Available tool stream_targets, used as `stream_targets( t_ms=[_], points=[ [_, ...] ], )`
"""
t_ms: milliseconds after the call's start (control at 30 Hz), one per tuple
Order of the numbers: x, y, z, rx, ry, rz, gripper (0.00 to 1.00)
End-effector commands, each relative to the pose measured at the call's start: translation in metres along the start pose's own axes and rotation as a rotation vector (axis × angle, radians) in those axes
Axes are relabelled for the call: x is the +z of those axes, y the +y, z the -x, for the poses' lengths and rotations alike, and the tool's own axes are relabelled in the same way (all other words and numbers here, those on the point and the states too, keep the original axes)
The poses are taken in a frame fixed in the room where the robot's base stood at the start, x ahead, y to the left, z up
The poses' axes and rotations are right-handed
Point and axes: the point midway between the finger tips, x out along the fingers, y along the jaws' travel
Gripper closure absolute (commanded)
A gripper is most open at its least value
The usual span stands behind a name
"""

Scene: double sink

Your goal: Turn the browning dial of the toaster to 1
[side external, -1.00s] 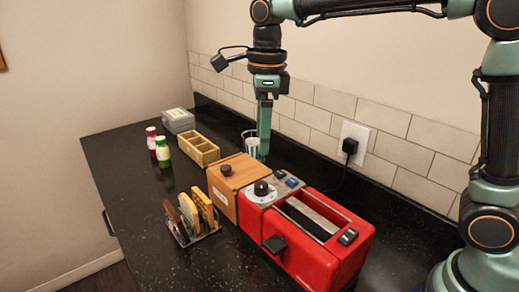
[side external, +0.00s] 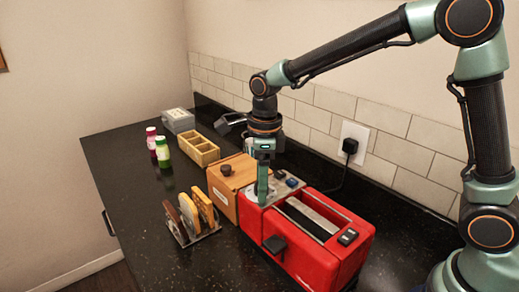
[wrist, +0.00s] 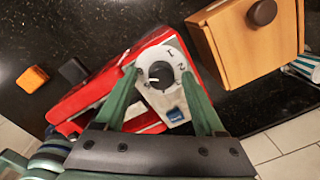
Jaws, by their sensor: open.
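The red toaster (side external: 325,240) stands on the dark counter; it also shows in the wrist view (wrist: 82,100). Its black browning dial (wrist: 161,75) sits on a white round plate (wrist: 145,62) with a 1 and a 2 readable. A small pale mark shows on the left side of the knob, away from the 1; the exact setting is hard to read. My gripper (wrist: 160,77) is open, pointing down, with one finger on each side of the dial. Whether the fingers touch it I cannot tell. In the side view my gripper (side external: 263,198) hides the knob.
A wooden box (side external: 228,180) with a dark knob stands against the toaster's left end. A rack of toast slices (side external: 193,220) stands in front. A wooden divided tray (side external: 200,150), two bottles (side external: 162,152) and a grey box (side external: 178,120) are farther left. A tiled wall runs behind.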

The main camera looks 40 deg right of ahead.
Motion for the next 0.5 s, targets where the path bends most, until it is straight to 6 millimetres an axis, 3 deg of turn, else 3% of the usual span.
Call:
stream_targets(
  t_ms=[233,267,433,500],
  points=[
    [0.0,-0.0002,-0.0011,0.0,0.0,0.0,0.29],
    [0.0,-0.0002,-0.001,0.0,0.0,0.0,0.33],
    [0.0001,0.0,-0.0008,0.0,0.0,0.0,0.98],
    [0.0001,0.0002,-0.0007,0.0,0.0,0.001,1.0]
  ],
)
